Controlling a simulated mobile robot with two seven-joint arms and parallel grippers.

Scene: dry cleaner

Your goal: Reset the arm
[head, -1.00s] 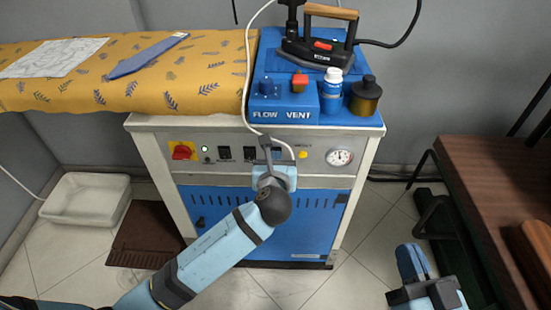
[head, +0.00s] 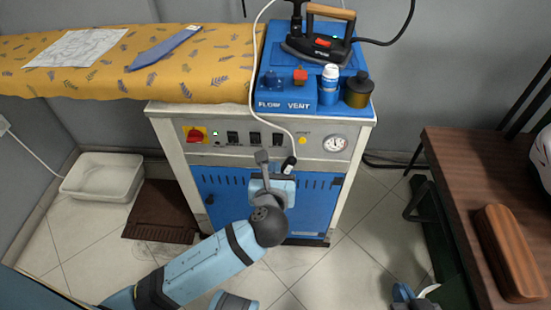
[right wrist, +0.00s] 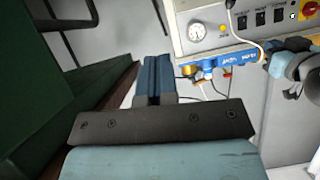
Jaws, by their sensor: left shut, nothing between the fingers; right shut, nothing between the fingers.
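My left gripper (head: 262,158) is in front of the blue and white pressing unit (head: 318,180), just below its control panel. Its fingers are shut and hold nothing. A small black and white piece (head: 289,164) at the end of a white cord shows beside it; I cannot tell whether they touch. My right gripper (head: 403,294) is mostly cut off at the bottom right of the head view. In the right wrist view its blue fingers (right wrist: 157,76) lie together, shut and empty.
A yellow ironing board (head: 200,75) holds a paper pattern (head: 76,48) and a blue tie (head: 162,48). An iron (head: 320,45), a bottle (head: 329,84) and a dark jar (head: 357,90) stand on the unit. A brown wooden table (head: 470,165) is at right. A white basin (head: 103,178) sits on the floor.

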